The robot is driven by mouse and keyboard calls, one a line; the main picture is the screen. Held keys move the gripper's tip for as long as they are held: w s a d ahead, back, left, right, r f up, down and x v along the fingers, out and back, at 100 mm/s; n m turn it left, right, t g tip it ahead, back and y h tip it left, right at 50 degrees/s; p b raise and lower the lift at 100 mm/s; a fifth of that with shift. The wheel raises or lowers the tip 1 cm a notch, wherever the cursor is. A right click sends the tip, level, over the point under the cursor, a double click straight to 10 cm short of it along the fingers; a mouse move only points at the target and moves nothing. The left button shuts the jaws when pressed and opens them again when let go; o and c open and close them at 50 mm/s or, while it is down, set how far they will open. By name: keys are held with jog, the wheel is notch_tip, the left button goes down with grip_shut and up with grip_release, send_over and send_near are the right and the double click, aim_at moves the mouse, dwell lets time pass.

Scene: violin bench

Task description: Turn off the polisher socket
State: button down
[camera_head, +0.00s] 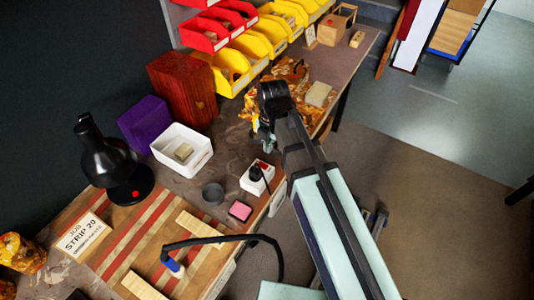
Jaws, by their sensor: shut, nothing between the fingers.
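A white socket box (249,185) sits near the front edge of the bench. A black plug (256,174) stands in it, and a small red switch (263,165) shows towards its far end. I cannot tell the switch's position. My gripper (265,147) is just beyond the box, pointing down over the bench. It is small and partly covered by my arm; its fingers look shut and empty. They appear apart from the switch, though the gap is hard to judge. A blue and white tool (174,267) with a black cable (230,238) lies on the striped board.
A white tray (182,160) with a block, a dark round cup (213,194) and a pink pad (240,211) lie left of the socket. A black lamp (103,160), a purple box (144,123) and a red-brown box (183,90) stand behind. Yellow bins (230,72) line the back.

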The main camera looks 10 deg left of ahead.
aim_at(262, 163)
jog(key=shift+d+r+b, duration=0.2)
jog(key=shift+r+b, duration=0.2)
jog(key=shift+r, duration=1.7)
jog(key=shift+s, duration=0.1)
jog(key=shift+w+a+r+y+b, duration=0.2)
jog(key=shift+a+y+b, duration=0.35)
jog(key=shift+b, duration=0.55)
jog(key=shift+a+f, duration=0.1)
jog(key=shift+a, duration=0.05)
jog(key=f+p, duration=0.1)
jog(key=f, duration=0.3)
jog(key=a+f+p, duration=0.1)
jog(key=f, duration=0.4)
jog(key=f+p, duration=0.1)
jog(key=f, duration=0.3)
jog(key=shift+w+a+f+p, duration=0.25)
jog(key=shift+w+f+p, duration=0.05)
jog(key=shift+f, duration=0.1)
jog(key=shift+w, duration=0.1)
